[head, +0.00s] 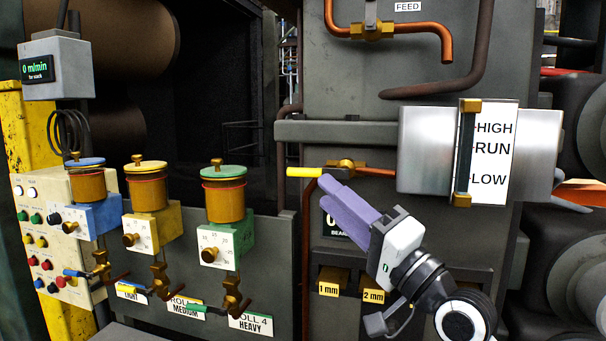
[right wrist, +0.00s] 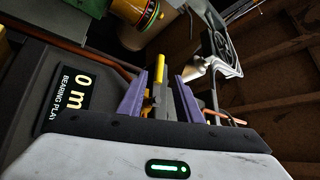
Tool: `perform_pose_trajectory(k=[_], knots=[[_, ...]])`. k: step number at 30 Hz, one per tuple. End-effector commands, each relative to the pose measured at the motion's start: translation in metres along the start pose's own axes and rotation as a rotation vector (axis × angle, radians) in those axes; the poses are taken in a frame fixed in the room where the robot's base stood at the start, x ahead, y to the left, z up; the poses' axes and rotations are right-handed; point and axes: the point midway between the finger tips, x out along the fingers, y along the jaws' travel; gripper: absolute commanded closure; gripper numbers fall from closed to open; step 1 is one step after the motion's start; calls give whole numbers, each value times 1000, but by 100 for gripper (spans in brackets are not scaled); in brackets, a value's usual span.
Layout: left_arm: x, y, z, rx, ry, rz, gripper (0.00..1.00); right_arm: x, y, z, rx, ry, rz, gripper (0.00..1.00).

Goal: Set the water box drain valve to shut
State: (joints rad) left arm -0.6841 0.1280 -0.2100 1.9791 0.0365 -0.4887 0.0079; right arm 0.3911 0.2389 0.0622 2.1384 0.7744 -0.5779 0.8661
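The water box (head: 425,150) is a silver tank with a sight glass (head: 466,150) beside a HIGH, RUN, LOW scale. A copper pipe runs left from it to a brass valve (head: 345,166). The valve's yellow lever (head: 304,172) points left, roughly level and in line with that pipe. It also shows in the right wrist view (right wrist: 160,72). My right gripper (head: 332,190) has its purple fingers just below the valve, pointing up-left. In the right wrist view its fingers (right wrist: 160,95) stand apart, with the lever showing beyond the gap; contact cannot be told. My left gripper is not in view.
Three oiler cups, blue (head: 87,180), yellow (head: 147,187) and green (head: 223,192), stand on the left. A feed valve (head: 372,31) sits above. Shim slots marked 1 mm (head: 328,289) and 2 mm (head: 373,296) lie below my right arm. A dark display is partly hidden behind the gripper.

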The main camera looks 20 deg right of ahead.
Motion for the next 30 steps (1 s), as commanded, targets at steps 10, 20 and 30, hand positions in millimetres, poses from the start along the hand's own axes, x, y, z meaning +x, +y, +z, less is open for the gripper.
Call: perform_pose_trajectory(k=[10, 20, 30], knots=[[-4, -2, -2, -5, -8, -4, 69, 65, -1, 0, -2, 0, 1, 68], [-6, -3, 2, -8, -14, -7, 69, 87, 1, 1, -4, -1, 3, 68], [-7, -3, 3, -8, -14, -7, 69, 86, 1, 1, -4, -1, 3, 92]])
